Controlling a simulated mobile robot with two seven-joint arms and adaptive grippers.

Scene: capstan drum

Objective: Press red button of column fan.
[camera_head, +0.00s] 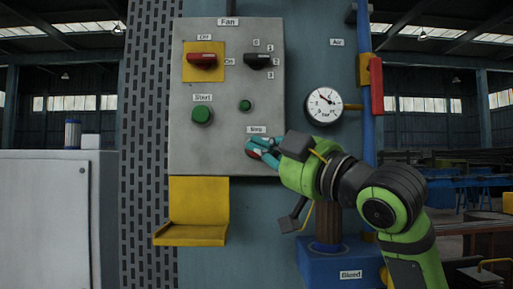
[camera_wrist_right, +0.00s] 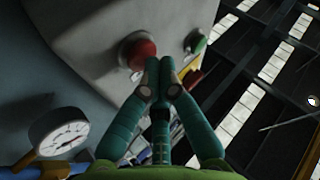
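The grey Fan control box (camera_head: 228,110) is fixed on the column. Its red button, under the Stop label, is mostly hidden behind my fingers in the head view. It shows clearly as a red dome in a pale collar in the right wrist view (camera_wrist_right: 138,52). My right gripper (camera_head: 254,146) is at the box's lower right, in front of this button. In the right wrist view its teal fingertips (camera_wrist_right: 160,78) are together and empty, right beside the button's edge. I cannot tell whether they touch it. My left gripper is not in view.
A green Start button (camera_head: 202,115), a small green lamp (camera_head: 245,105), a red switch (camera_head: 203,61) and a black selector (camera_head: 258,61) share the box. A pressure gauge (camera_head: 324,104) and blue pipe (camera_head: 364,130) stand right. A yellow tray (camera_head: 190,232) sits below.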

